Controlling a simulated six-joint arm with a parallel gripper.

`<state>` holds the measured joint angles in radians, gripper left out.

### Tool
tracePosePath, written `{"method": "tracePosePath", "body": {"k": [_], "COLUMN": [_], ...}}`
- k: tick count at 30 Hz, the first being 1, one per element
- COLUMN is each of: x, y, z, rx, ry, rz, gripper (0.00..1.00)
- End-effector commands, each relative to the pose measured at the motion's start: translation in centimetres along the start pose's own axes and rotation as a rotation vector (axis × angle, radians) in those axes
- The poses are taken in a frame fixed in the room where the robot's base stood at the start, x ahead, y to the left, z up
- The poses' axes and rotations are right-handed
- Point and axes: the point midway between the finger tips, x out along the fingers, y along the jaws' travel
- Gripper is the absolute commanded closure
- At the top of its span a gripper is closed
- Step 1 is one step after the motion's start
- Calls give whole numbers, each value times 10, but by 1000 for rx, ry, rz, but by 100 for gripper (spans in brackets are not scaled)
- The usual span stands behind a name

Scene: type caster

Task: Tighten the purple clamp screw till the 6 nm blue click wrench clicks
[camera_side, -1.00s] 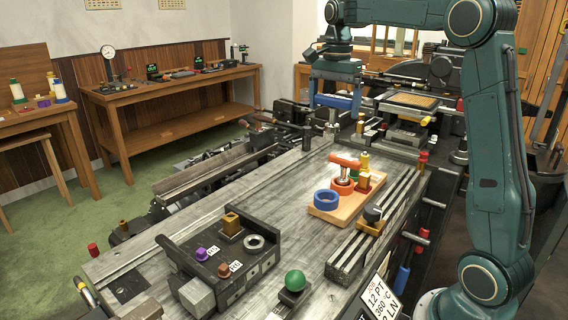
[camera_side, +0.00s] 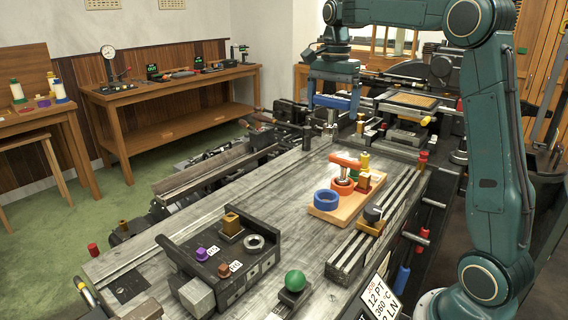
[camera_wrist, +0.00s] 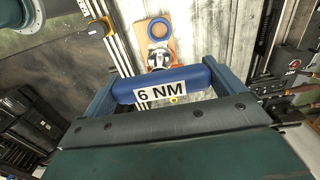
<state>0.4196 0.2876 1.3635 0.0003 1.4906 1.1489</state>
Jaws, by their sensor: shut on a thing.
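The purple clamp screw (camera_side: 201,254) stands on the dark fixture block (camera_side: 184,262) at the front left of the bench in the side view. A copper-coloured screw (camera_side: 224,270) is beside it, each with a small tag. My gripper (camera_side: 334,93) is over the far end of the bench, well away from the screw. It is shut on the blue click wrench (camera_side: 329,102), which lies crosswise between the fingers. In the wrist view, my gripper (camera_wrist: 163,88) holds the blue wrench (camera_wrist: 190,80) with its "6 NM" label facing the camera. The purple screw is not visible there.
A wooden rack (camera_side: 349,204) on the bench holds a blue ring (camera_side: 327,199), an orange-handled tool (camera_side: 344,162) and yellow parts. A green ball knob (camera_side: 295,281) is at the front. Slotted rails (camera_side: 378,219) run along the right. Bench between rack and fixture is clear.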

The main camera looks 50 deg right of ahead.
Motion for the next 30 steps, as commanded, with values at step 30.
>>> {"method": "tracePosePath", "body": {"k": [30], "x": [60], "y": [-89], "z": [249], "rx": [-139], "ry": [0], "rz": [0], "gripper": [60]}}
